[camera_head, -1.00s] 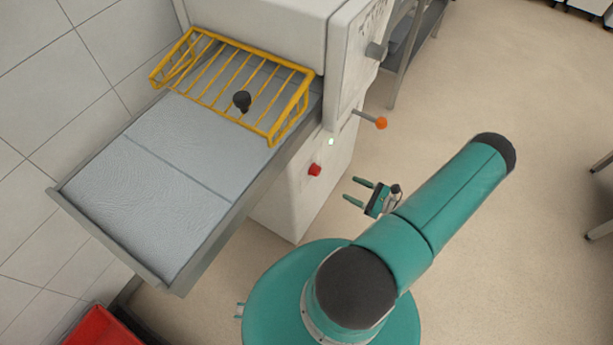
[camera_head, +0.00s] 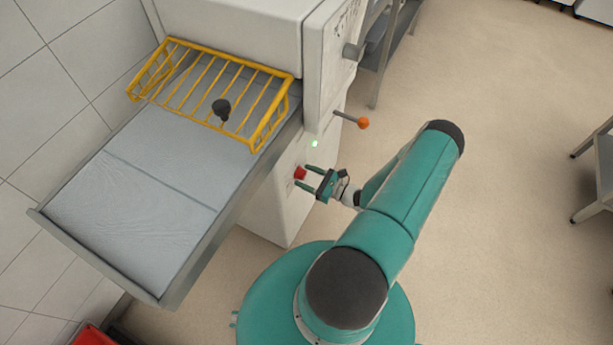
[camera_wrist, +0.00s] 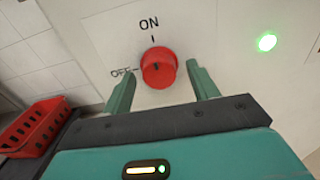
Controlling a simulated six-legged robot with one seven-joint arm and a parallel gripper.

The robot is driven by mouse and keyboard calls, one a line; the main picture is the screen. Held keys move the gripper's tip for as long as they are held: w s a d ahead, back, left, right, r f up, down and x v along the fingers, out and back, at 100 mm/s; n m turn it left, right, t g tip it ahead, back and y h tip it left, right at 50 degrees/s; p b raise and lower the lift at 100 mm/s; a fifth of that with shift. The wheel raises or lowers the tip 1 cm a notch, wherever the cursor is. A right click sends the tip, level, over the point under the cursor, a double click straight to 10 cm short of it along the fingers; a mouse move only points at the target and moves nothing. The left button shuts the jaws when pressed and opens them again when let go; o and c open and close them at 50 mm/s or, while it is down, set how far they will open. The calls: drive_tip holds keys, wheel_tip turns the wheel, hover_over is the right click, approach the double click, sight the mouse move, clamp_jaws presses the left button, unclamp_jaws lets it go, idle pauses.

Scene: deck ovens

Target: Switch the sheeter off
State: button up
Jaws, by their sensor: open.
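The sheeter (camera_head: 282,205) is a white machine with a grey belt table (camera_head: 140,195) and a yellow wire guard (camera_head: 215,85). Its red rotary knob (camera_wrist: 158,68) is on the side panel, with ON printed above it and OFF to its left. The dark mark on the knob points up toward ON. A green lamp (camera_wrist: 267,42) is lit to the right of the knob. My gripper (camera_head: 303,176) is open, with one finger on each side of the knob; the fingers appear apart from it. The knob also shows in the head view (camera_head: 300,173).
An orange-tipped lever (camera_head: 362,122) sticks out of the sheeter above and right of my gripper. A red crate (camera_wrist: 35,125) stands at the left in the wrist view. A steel table (camera_head: 597,180) is at the far right, with clear floor between.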

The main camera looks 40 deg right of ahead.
drive_tip(key=shift+w+a, duration=0.1)
drive_tip(key=shift+w, duration=0.15)
drive_tip(key=shift+c, duration=0.2)
drive_tip(key=c, duration=0.9)
drive_tip(key=shift+c, duration=0.2)
